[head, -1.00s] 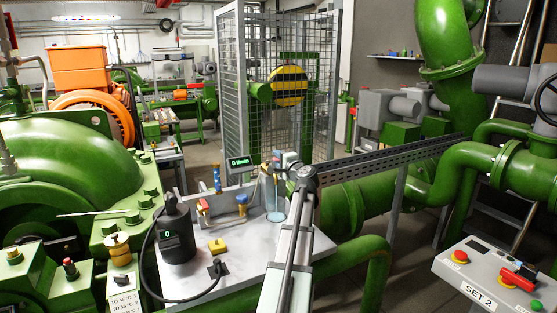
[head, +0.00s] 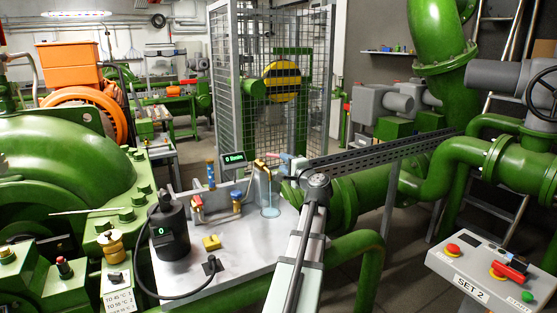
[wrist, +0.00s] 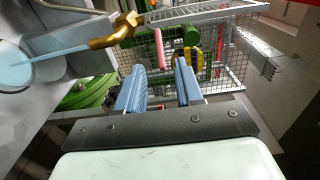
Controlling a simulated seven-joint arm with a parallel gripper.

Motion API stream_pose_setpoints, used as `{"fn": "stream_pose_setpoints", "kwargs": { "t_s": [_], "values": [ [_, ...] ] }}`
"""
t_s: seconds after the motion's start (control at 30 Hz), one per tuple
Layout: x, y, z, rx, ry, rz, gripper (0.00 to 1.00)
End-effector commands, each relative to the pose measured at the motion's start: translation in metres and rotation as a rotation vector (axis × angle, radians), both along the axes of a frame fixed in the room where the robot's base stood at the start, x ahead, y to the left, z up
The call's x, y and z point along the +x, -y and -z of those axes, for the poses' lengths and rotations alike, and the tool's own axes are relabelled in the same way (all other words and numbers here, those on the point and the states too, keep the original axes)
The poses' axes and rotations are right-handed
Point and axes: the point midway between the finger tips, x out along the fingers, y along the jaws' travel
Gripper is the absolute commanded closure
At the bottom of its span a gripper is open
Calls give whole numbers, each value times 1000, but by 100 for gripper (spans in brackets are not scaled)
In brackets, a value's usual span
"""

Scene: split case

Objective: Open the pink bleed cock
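The pink bleed cock shows in the wrist view as a pink lever (wrist: 159,48), just beyond my fingertips and in line with the gap between them. In the head view a small pink end (head: 285,157) shows beside my gripper (head: 299,166). In the wrist view my gripper (wrist: 160,66) has its two blue fingers apart, with nothing between them. A brass spout (wrist: 115,33) is left of the lever; it also shows in the head view (head: 261,163). A pale blue stream (head: 270,193) runs from it down to a pale blue round patch.
A wire cage (head: 236,90) is farther back.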

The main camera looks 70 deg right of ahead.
Motion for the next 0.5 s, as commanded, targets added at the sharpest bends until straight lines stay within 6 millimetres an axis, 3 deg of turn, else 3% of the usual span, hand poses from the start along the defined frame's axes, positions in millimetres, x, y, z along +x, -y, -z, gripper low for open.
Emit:
{"fn": "stream_pose_setpoints", "kwargs": {
  "t_s": [0.2,0.5],
  "values": [
    [-20,-21,0,0,0,1,64],
    [-27,-27,0,0,0,0,64]
  ]
}}
